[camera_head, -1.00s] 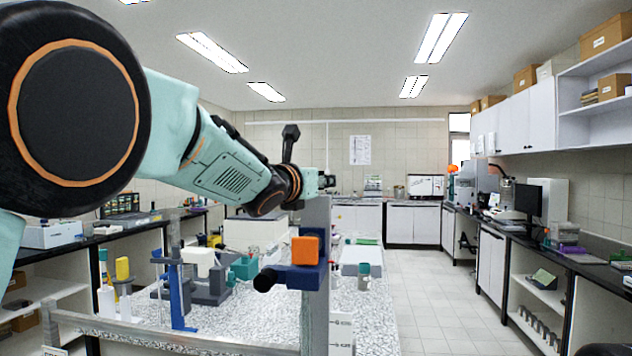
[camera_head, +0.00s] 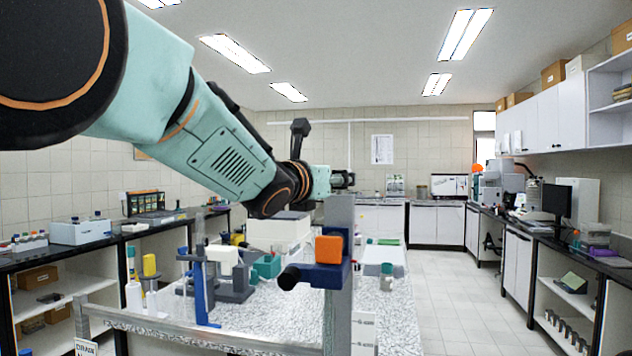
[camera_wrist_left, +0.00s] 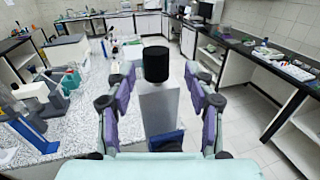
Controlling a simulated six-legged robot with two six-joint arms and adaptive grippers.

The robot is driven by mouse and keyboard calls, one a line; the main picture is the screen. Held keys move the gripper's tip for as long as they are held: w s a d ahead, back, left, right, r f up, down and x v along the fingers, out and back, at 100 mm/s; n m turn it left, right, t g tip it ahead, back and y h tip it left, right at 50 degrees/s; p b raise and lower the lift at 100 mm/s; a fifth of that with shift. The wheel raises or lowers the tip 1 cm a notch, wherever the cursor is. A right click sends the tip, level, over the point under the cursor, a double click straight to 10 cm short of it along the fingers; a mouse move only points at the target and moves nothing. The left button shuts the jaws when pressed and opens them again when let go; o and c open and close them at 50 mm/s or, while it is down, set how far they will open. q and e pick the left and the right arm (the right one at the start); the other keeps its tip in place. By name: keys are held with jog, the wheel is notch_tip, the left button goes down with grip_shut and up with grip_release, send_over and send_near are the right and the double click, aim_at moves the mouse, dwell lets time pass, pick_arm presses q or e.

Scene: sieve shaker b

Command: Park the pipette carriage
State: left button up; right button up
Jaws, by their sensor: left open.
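A grey upright post (camera_head: 338,225) stands at the right end of a grey horizontal rail (camera_head: 190,338). A dark blue block (camera_head: 325,275) with an orange square (camera_head: 329,249) and a black knob (camera_head: 289,278) is on the post; I take it to be the pipette carriage. My left gripper (camera_head: 345,180) is just above the post's top in the head view. In the left wrist view its open fingers (camera_wrist_left: 160,100) flank the grey post (camera_wrist_left: 160,110), apart from it. A black cylinder (camera_wrist_left: 156,63) shows above the post. Contact is not visible. My right gripper is not in view.
A speckled bench (camera_head: 270,325) lies behind the rail. A white label plate (camera_head: 364,332) stands right of the post. The tiled floor (camera_head: 440,290) on the right is clear.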

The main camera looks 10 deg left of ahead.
pick_arm(q)
jog(key=v, duration=0.7)
jog(key=shift+w+a+f, duration=0.1)
jog(key=shift+w+f, duration=0.05)
dwell(0.3)
